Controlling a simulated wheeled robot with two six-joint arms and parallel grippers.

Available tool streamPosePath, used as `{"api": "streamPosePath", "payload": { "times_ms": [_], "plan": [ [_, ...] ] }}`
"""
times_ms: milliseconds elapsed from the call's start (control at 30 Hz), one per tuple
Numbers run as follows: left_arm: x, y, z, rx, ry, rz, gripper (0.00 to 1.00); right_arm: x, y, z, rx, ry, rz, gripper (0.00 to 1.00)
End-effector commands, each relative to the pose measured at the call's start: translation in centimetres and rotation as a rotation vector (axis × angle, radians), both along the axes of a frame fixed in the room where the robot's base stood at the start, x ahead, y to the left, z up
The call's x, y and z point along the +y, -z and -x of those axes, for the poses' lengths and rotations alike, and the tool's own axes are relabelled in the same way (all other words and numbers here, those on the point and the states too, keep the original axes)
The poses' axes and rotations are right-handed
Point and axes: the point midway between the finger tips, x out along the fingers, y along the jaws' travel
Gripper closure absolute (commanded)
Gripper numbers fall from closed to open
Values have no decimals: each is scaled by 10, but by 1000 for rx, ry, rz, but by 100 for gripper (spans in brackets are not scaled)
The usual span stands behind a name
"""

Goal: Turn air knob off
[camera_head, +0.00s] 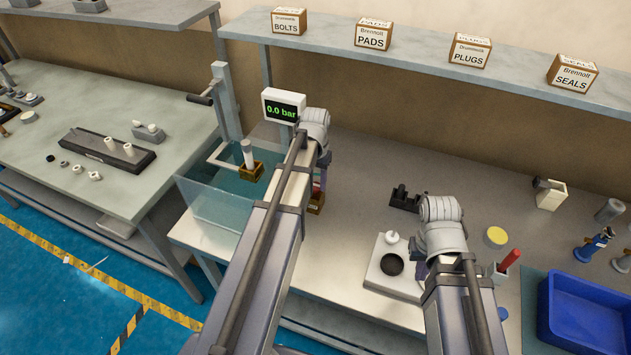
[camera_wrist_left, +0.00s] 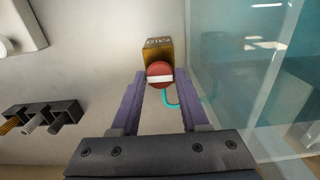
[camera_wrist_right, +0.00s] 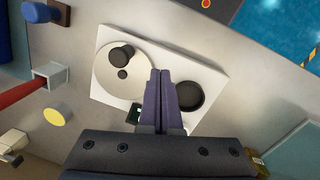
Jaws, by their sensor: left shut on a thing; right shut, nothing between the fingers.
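The air knob (camera_wrist_left: 160,75) is a red disc with a white bar across it, on the front of a brass-coloured block (camera_wrist_left: 157,47). The bar lies level in the left wrist view. My left gripper (camera_wrist_left: 160,82) is shut on the knob, one purple finger on each side. A display (camera_head: 284,107) reads 0.0 bar. My right gripper (camera_wrist_right: 160,74) is shut and empty above a white fixture plate (camera_wrist_right: 206,68).
A clear water tank (camera_head: 215,195) stands left of the block. A teal hose (camera_wrist_left: 171,98) hangs below the knob. A black holder (camera_head: 403,198), yellow disc (camera_head: 496,236), red-handled tool (camera_head: 508,260) and blue bin (camera_head: 590,312) are on the right of the bench.

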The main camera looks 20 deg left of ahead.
Motion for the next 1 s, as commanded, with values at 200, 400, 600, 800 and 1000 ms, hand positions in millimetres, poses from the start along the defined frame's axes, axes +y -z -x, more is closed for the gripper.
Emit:
{"api": "streamPosePath", "payload": {
  "times_ms": [200, 400, 600, 800, 1000],
  "plan": [
    [0, 0, 0, 0, 2, 0, 100, 0, 0, 0, 0, 0, 0, 100],
    [0, 0, 0, 0, 2, 0, 44, 0, 0, 0, 0, 0, 0, 100],
    [0, 0, 0, 0, 1, 0, 26, 0, 0, 0, 0, 0, 0, 100],
    [0, 0, 0, 0, 1, 0, 26, 0, 0, 0, 0, 0, 0, 100],
    [0, -7, 0, 0, 1, 0, 26, 0, -7, 0, 0, 0, 0, 100]
  ]
}}
